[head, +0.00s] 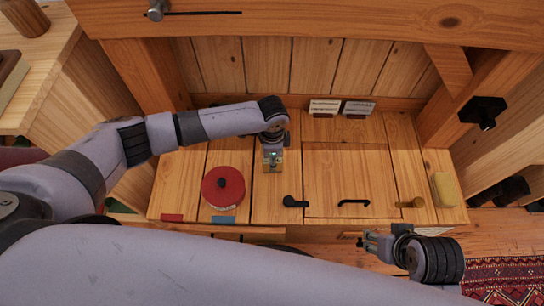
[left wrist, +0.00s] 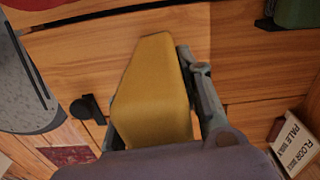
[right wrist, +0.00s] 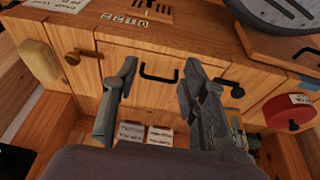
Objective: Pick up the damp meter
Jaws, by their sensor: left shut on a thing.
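The damp meter (left wrist: 155,90), a mustard-yellow tapered block, is between the fingers of my left gripper (left wrist: 160,125) in the left wrist view. That gripper (head: 272,160) is shut on it; in the head view the arm hides most of the meter, with a small yellow part (head: 272,152) showing over the wooden bench top. I cannot tell whether it touches the top. My right gripper (head: 368,241) is open and empty in front of the bench's near edge; its spread fingers also show in the right wrist view (right wrist: 158,95).
A red round tin (head: 223,188) stands left of my left gripper. A black latch (head: 294,202), black handle (head: 354,203), wooden knob (head: 412,203) and pale yellow block (head: 444,190) lie to the right. Two label cards (head: 325,107) stand at the back, below an overhead beam.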

